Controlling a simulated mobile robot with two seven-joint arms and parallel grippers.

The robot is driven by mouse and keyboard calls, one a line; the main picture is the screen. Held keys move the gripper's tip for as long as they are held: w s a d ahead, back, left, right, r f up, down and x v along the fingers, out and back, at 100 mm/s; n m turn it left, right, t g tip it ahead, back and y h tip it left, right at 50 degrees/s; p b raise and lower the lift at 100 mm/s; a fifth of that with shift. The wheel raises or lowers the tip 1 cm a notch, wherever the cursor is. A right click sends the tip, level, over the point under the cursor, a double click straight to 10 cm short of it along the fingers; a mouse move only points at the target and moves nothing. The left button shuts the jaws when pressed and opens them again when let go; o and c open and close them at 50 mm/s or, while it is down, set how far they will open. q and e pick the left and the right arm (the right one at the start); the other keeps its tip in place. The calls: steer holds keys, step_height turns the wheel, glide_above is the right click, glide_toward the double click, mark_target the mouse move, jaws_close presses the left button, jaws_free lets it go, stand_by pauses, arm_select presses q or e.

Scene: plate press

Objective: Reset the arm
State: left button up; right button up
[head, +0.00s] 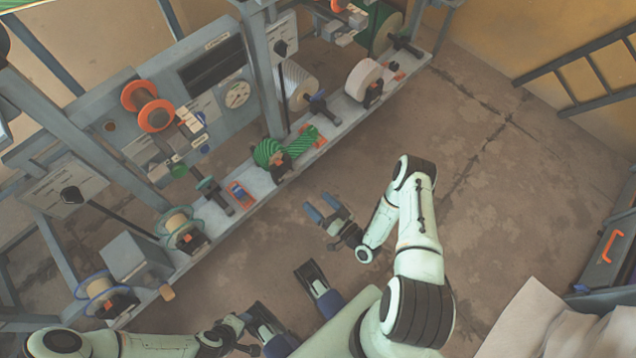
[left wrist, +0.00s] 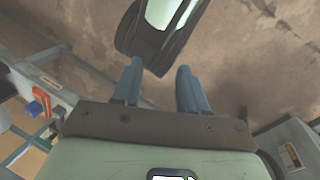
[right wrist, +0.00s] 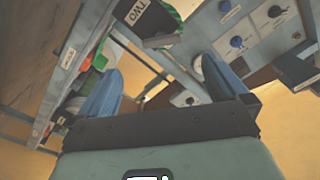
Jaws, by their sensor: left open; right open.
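My right arm bends over the floor in the middle of the head view. Its gripper (head: 322,208) is open and empty, in front of the bench and apart from it. In the right wrist view the two blue fingers (right wrist: 160,72) stand wide apart with nothing held between them. My left arm lies low along the bottom left of the head view.
A long grey bench (head: 222,220) with spools, a dial gauge (head: 237,94) and levers runs diagonally at the left. Green cord (head: 300,145) lies on it. The floor (head: 500,190) between is clear.

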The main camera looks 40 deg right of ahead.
steer(key=s+a+r+n+g+y+p, duration=0.2)
steer(key=a+r+g+p, duration=0.1)
steer(key=a+g+p, duration=0.55)
arm_select(q)
steer(key=s+d+r+g+p, duration=0.1)
steer(key=r+p, duration=0.6)
steer(key=r, duration=0.8)
steer(key=shift+s+d+r+g+h, duration=0.35)
steer(key=shift+s+g, duration=0.15)
steer(key=shift+s, duration=0.65)
arm_select(e)
steer(key=s+a+r+g, duration=0.2)
steer(key=s+r+g, duration=0.3)
steer(key=s, duration=0.2)
steer(key=s+a+r+g, duration=0.3)
steer(key=s+r+g, duration=0.2)
steer(key=s+r, duration=0.1)
steer(key=shift+s+a, duration=0.3)
steer(key=shift+s, duration=0.55)
